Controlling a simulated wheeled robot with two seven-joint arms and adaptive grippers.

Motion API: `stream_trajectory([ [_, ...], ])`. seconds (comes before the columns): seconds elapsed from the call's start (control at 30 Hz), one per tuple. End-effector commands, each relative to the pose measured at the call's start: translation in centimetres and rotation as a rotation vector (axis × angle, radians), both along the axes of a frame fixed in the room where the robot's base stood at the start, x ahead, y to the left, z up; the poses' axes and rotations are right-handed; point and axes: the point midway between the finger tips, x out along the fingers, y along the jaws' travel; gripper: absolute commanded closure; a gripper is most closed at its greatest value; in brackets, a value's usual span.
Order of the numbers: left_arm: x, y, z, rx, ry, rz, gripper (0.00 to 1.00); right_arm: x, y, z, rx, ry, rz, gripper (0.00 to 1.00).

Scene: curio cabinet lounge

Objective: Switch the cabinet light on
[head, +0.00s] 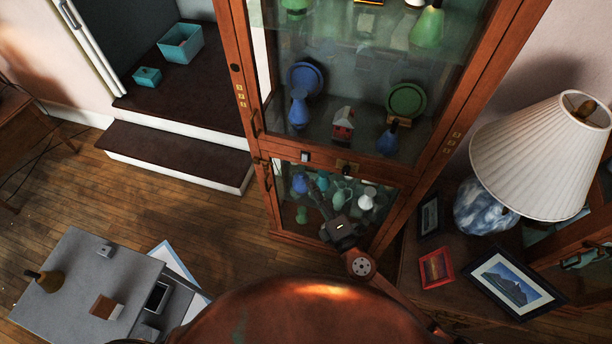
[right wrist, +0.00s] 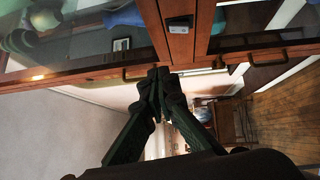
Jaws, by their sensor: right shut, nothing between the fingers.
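The wooden curio cabinet (head: 385,172) has glass upper and lower parts. In the right wrist view the switch (right wrist: 180,24) is a small grey block on the wood, beyond the fingertips. Whether it is on or off cannot be told. My right gripper (head: 321,186) is in front of the lower glass, below the switch. Its fingers (right wrist: 160,75) are shut and empty, apart from the switch. My left gripper is out of view.
A lamp (head: 540,160) and picture frames (head: 510,284) stand on a side cabinet at right. A grey table (head: 75,255) with small items is at lower left. Dark steps (head: 175,155) are at left. Wooden floor (head: 150,205) between them is clear.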

Motion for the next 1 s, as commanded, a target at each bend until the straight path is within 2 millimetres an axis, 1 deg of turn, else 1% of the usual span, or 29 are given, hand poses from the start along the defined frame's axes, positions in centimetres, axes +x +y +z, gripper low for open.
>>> stream_trajectory([
  [0.03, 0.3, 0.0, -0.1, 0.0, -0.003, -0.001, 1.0, -0.7, -0.4, 0.0, 0.001, 0.002, 0.0, 1.0],
  [0.1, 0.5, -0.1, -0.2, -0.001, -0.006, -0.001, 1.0, -1.4, -0.8, 0.1, 0.001, 0.002, 0.0, 1.0],
  [0.23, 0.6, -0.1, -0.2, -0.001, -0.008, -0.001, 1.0, -2.0, -1.2, 0.3, 0.001, 0.001, 0.0, 1.0],
  [0.9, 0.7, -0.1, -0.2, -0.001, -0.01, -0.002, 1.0, -2.2, -1.3, 0.4, 0.001, 0.0, 0.0, 1.0],
  [1.0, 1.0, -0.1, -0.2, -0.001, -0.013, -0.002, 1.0, -2.2, -1.2, 0.4, 0.001, 0.001, 0.001, 1.0],
])
